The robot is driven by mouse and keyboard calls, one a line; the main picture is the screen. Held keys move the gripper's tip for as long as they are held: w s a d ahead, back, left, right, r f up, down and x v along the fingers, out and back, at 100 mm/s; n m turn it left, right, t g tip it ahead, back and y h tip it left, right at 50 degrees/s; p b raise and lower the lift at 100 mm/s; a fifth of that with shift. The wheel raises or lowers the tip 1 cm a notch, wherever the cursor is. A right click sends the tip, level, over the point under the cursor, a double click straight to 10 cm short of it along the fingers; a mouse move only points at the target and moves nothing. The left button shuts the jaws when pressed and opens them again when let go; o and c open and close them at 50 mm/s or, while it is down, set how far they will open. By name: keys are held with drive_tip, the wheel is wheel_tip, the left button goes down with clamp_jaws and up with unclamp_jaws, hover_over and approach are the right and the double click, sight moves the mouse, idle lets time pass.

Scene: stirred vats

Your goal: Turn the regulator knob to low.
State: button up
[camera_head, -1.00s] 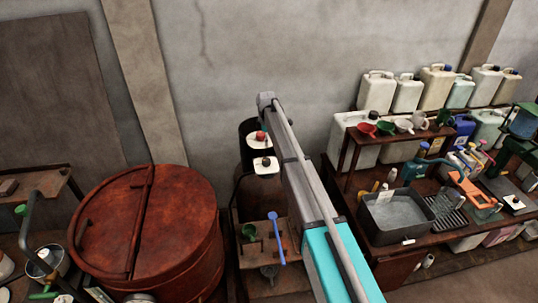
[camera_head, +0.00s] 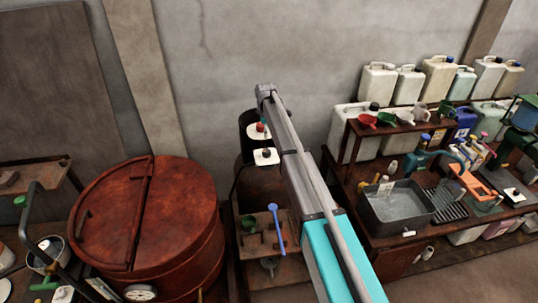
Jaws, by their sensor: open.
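I cannot tell which, if either, is the regulator knob, and no setting marks are legible. My arm rises from the bottom right to a grey joint just above and beside them. My gripper does not show; the arm's far end is hidden behind its links.
A large rusty red lidded vat (camera_head: 150,215) stands at left, with a round dial (camera_head: 140,293) low on its front. A small stand with a blue-handled tool (camera_head: 276,228) is beside it. At right, a bench holds a grey basin (camera_head: 372,212), bottles and several jerrycans (camera_head: 378,80).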

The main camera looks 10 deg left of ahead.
sight(266, 150)
drive_tip(key=shift+w+f+b, duration=0.2)
drive_tip(key=shift+f+b, duration=5.65)
drive_tip(key=shift+f, duration=0.25)
